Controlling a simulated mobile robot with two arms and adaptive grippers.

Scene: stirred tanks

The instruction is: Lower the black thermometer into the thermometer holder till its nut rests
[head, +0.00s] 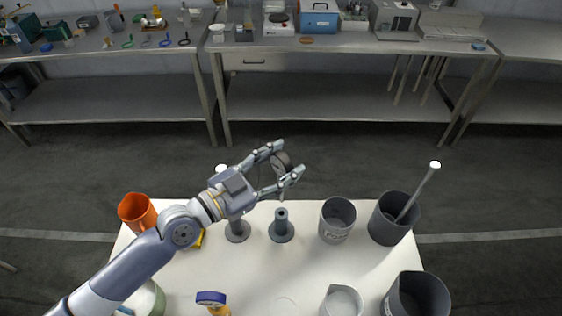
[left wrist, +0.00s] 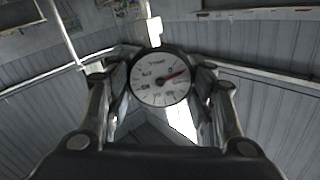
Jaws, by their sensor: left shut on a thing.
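My left gripper (head: 287,160) is shut on the black thermometer (head: 281,165), gripping it by its round dial head above the white table. In the left wrist view the thermometer's black-rimmed white dial (left wrist: 160,79) with a red pointer sits between the two fingers. I cannot make out its stem or nut. A grey-blue upright stand with an open top (head: 281,228), which looks like the thermometer holder, is on the table below the gripper. The thermometer appears above and apart from it. My right gripper is not in view.
A second round-based stand (head: 237,233) is just left, partly hidden by my left arm. Grey beakers (head: 337,220) stand to the right, one with a rod (head: 419,192). An orange beaker (head: 138,212) is at the left. A blue-topped yellow object (head: 212,300) is in front.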

